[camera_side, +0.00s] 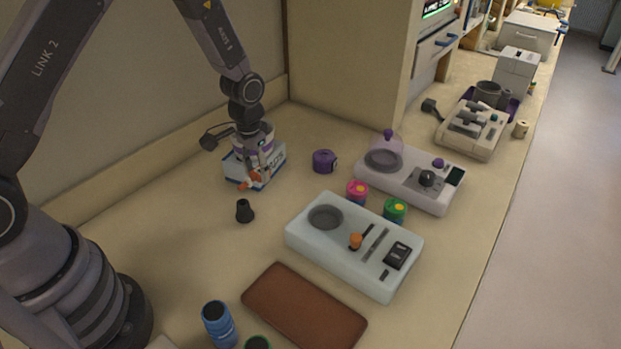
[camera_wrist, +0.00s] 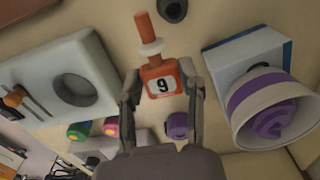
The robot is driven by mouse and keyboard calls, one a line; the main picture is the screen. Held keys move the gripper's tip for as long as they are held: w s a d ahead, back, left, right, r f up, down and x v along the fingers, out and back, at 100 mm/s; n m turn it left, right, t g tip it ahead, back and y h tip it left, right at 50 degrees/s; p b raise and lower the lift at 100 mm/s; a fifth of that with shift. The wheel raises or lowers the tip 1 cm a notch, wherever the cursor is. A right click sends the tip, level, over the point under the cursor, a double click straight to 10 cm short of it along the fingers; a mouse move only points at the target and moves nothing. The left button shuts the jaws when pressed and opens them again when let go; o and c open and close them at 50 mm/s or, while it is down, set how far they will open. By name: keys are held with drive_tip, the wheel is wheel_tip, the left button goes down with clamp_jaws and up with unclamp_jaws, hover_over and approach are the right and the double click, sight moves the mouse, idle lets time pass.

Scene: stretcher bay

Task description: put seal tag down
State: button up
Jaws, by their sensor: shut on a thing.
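The seal tag (camera_wrist: 162,82) is an orange piece with a white label reading 9 and an orange stem with a white collar. In the wrist view it sits between the two fingers of my gripper (camera_wrist: 160,92), which is shut on it. In the side view my gripper (camera_side: 250,178) is low, in front of a blue and white box, and the orange of the tag (camera_side: 254,180) shows at the fingertips. I cannot tell whether the tag touches the table.
The blue and white box (camera_side: 277,162) holds a white cup with a purple band (camera_wrist: 245,107), close beside my gripper. A brown pad (camera_side: 304,306) lies in front.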

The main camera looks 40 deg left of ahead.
hover_over(268, 217)
wheel_tip(268, 217, down, 7)
drive_tip(key=shift+r, duration=0.15)
drive_tip(key=shift+f, duration=2)
drive_tip(key=shift+f, duration=0.1)
drive_tip(key=o, duration=0.9)
